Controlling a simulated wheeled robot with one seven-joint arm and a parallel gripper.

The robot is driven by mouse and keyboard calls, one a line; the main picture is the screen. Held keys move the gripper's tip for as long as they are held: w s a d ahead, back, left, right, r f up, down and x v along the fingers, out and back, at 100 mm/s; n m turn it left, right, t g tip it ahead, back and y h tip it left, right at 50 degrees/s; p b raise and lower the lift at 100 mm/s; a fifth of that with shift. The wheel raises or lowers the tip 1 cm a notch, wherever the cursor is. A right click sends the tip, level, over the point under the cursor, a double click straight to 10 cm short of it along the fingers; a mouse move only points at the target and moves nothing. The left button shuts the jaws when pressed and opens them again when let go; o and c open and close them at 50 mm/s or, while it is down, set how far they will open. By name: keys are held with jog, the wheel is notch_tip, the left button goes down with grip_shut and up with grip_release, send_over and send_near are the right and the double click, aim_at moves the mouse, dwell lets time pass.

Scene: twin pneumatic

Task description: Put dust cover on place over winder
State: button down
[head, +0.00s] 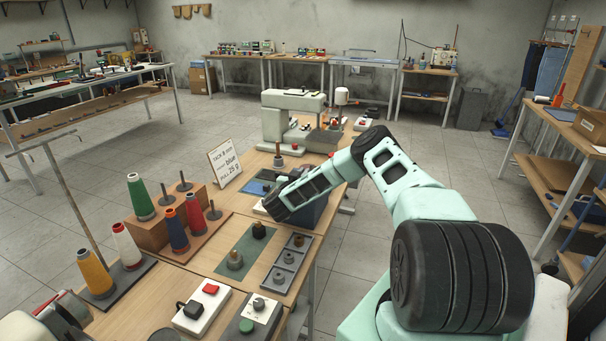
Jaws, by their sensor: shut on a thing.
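My arm reaches from the right over the workbench (222,223), and its wrist end comes down low near the middle. My gripper is hidden behind the wrist, so its jaws and anything in them do not show. A dark blue-grey block (316,212) shows partly beside and below the wrist. I cannot tell whether it is the dust cover, the winder or something else, or whether it touches my gripper. Neither the dust cover nor the winder can be identified for certain in the head view.
Thread cones, including a green one (140,196), stand on the left. A sign (225,163) stands behind them. A sewing machine (293,115) is at the back of the bench. A grey tray (287,264) and a button box (202,305) lie in front. Open floor lies left.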

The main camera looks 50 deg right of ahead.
jog(key=c, duration=1.5)
grip_release()
jog(key=shift+f, duration=0.15)
